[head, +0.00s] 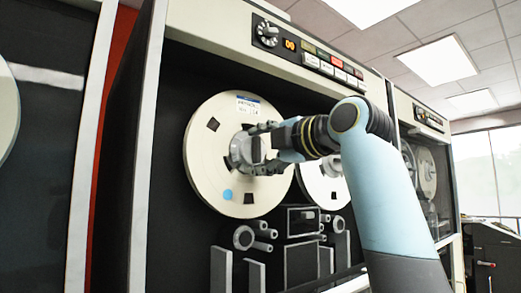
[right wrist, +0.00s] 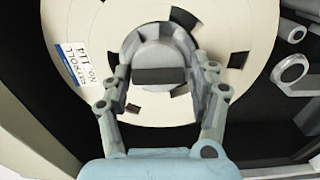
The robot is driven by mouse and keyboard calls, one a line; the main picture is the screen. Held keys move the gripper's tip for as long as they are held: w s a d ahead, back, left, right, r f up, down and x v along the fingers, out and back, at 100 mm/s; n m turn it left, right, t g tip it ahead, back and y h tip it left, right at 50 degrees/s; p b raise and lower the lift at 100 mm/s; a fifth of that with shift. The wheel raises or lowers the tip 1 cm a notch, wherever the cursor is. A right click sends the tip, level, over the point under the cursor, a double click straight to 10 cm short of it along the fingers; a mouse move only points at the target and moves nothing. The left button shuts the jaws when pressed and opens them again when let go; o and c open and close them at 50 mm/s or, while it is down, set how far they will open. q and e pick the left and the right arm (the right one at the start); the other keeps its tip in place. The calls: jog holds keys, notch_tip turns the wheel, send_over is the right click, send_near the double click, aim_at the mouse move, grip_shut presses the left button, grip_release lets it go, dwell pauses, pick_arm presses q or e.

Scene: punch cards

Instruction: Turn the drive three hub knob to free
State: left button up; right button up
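The large cream tape reel (head: 205,160) stands upright on the black front of the tape drive, with a blue-edged "PAYROLL" label. It also fills the upper right wrist view (right wrist: 85,20). At its centre is the round grey hub knob (head: 238,152), with a dark raised bar across it in the right wrist view (right wrist: 160,75). My right gripper (head: 262,152) is at the hub, its two fingers on either side of the bar (right wrist: 162,82). The gaps there are too small to tell whether the fingers touch it. My left gripper is not in view.
A second reel (head: 318,185) is partly behind my right arm. Tape guides and rollers (head: 245,238) jut out below the reels. A control panel with a dial (head: 267,35) and lit buttons runs along the top. Another drive (head: 430,170) stands to the right.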

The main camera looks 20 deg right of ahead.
jog(key=shift+o, duration=0.9)
jog(key=v, duration=1.2)
